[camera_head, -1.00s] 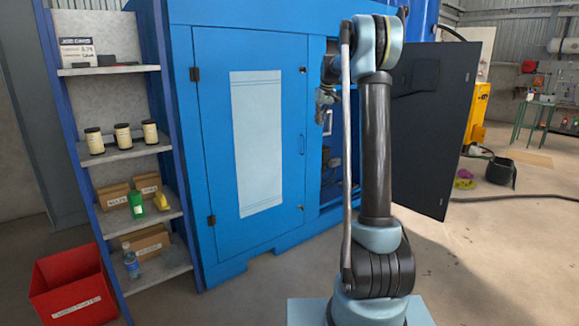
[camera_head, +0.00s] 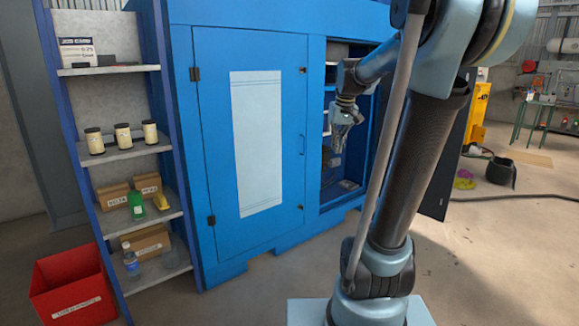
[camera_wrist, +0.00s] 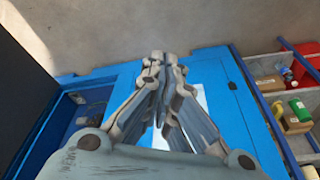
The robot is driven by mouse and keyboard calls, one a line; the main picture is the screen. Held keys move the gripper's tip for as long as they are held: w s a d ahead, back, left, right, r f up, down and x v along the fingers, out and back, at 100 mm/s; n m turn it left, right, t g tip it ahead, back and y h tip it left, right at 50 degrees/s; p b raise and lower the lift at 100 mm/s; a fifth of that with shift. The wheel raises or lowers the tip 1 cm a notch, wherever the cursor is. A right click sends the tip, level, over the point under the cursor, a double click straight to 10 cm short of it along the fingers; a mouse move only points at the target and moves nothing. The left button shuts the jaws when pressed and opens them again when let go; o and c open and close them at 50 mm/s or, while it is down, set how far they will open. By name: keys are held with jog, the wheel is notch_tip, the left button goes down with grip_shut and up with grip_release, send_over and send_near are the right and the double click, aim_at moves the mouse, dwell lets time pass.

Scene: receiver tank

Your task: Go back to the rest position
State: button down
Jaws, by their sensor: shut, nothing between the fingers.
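My gripper (camera_head: 337,150) hangs in front of the open right side of the blue cabinet (camera_head: 215,150) in the head view, pointing down. In the wrist view my gripper (camera_wrist: 167,58) has its fingertips together with nothing between them. The blue cabinet (camera_wrist: 115,75) lies beyond the fingers there. My arm stands in the right half of the head view and hides part of the cabinet opening.
A shelf rack (camera_head: 135,150) at left holds several jars, boxes and bottles. A red bin (camera_head: 72,288) stands on the floor beside it. The dark open cabinet door (camera_head: 436,195) is partly behind my arm. A black bucket (camera_head: 501,171) stands at right.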

jog(key=s+d+f+m, duration=0.1)
jog(key=s+f, duration=0.9)
jog(key=s, duration=0.3)
jog(key=s+d+f+m, duration=0.1)
jog(key=s+f, duration=0.9)
jog(key=s, duration=0.4)
jog(key=shift+h, duration=0.4)
jog(key=shift+s+f, duration=0.1)
